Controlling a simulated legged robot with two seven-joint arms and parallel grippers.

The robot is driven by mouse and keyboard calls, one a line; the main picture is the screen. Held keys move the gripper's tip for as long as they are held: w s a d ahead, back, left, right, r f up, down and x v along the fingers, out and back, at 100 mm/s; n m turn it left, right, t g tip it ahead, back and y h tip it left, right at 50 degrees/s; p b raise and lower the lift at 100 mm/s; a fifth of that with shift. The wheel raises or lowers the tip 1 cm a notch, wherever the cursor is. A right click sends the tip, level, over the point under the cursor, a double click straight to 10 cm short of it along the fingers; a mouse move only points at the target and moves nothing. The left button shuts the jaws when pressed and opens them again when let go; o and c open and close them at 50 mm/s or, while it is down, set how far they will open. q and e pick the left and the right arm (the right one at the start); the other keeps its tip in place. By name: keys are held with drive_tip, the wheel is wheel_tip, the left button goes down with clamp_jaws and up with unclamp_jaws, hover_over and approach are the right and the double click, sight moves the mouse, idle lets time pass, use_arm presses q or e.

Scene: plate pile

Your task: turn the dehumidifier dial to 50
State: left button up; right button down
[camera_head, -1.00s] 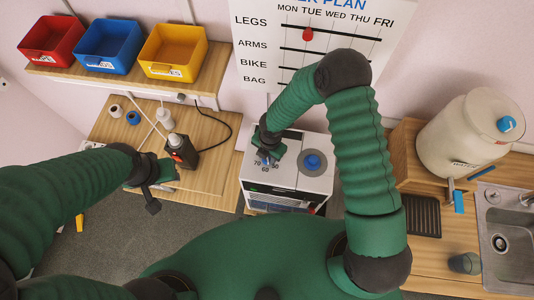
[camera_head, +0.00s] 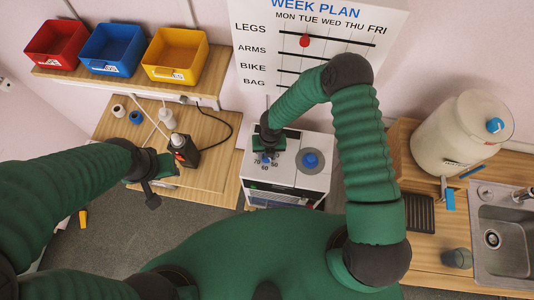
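The dehumidifier (camera_head: 293,178) is a white box with a dark front, standing in the middle of the view. On its top, a small blue dial (camera_head: 267,159) shows partly beneath my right gripper (camera_head: 266,153), with the numbers 70, 60 and 50 printed around it. The gripper is right over the dial, and its fingers are mostly hidden, so I cannot tell whether they grip it. A larger blue round knob (camera_head: 310,160) sits to the right on the same top. My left gripper (camera_head: 160,180) is over the wooden table, left of the dehumidifier, its fingers unclear.
A black bottle-like device (camera_head: 185,152) stands on the wooden table (camera_head: 215,172) near my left gripper, with spools and a white bottle (camera_head: 168,119) behind. Red, blue and yellow bins (camera_head: 175,55) sit on a shelf. A cream dispenser (camera_head: 462,132) and sink (camera_head: 505,240) are at right.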

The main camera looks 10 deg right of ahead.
drive_tip(key=shift+w+r, duration=0.15)
drive_tip(key=shift+w, duration=0.15)
drive_tip(key=c, duration=1.1)
unclamp_jaws()
drive_tip(key=shift+c, duration=0.2)
drive_tip(key=shift+o, duration=0.9)
wheel_tip(320, 180, up, 16)
drive_tip(key=d+b, duration=0.1)
drive_tip(key=shift+r+b, duration=0.2)
drive_tip(key=shift+b, duration=0.2)
